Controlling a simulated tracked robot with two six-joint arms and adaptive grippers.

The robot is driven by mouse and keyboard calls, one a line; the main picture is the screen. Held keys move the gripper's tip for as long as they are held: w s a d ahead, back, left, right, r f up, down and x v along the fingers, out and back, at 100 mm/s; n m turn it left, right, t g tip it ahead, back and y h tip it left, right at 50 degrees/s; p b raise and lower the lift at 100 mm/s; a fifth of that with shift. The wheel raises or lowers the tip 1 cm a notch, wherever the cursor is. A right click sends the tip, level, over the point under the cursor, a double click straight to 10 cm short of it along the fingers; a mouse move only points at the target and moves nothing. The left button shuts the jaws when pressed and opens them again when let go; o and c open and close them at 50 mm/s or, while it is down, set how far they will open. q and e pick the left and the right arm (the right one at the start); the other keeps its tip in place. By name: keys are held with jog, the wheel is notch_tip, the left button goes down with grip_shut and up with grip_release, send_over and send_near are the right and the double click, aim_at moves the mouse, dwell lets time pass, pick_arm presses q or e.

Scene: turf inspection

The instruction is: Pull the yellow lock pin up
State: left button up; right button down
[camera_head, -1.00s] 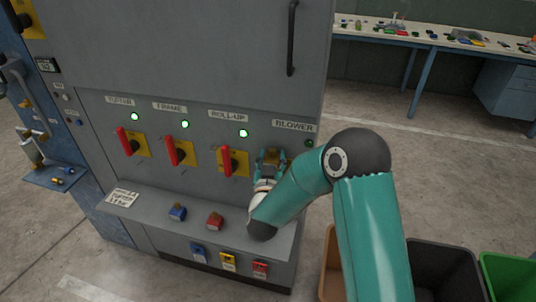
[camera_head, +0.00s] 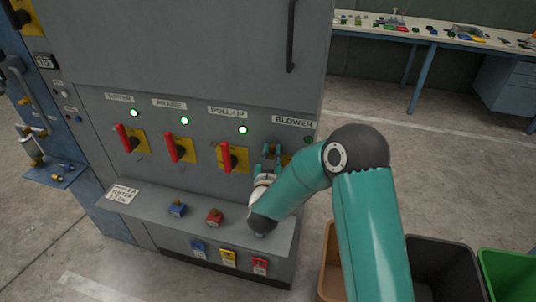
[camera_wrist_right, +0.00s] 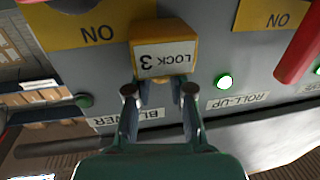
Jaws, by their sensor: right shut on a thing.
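A yellow block lettered LOCK 3 (camera_wrist_right: 165,45) shows upside down in the right wrist view, in front of the panel beside the BLOWER label (camera_wrist_right: 128,115). My right gripper (camera_wrist_right: 158,92) has its two fingers at the block's near edge, closed in on a part of it. In the head view my right gripper (camera_head: 271,149) is at the panel under the BLOWER label, and the block is mostly hidden there. My left gripper is not in view.
Red-handled switches (camera_head: 174,148) on yellow plates stand left of my gripper, with lit green lamps above. The BLOWER lamp (camera_head: 308,140) is dark. Bins (camera_head: 440,270) stand at lower right.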

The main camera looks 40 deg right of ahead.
jog(key=shift+r+b, duration=0.3)
jog(key=shift+r, duration=0.65)
jog(key=c, duration=1)
grip_release()
jog(key=v, duration=1.2)
jog(key=shift+w+f, duration=0.1)
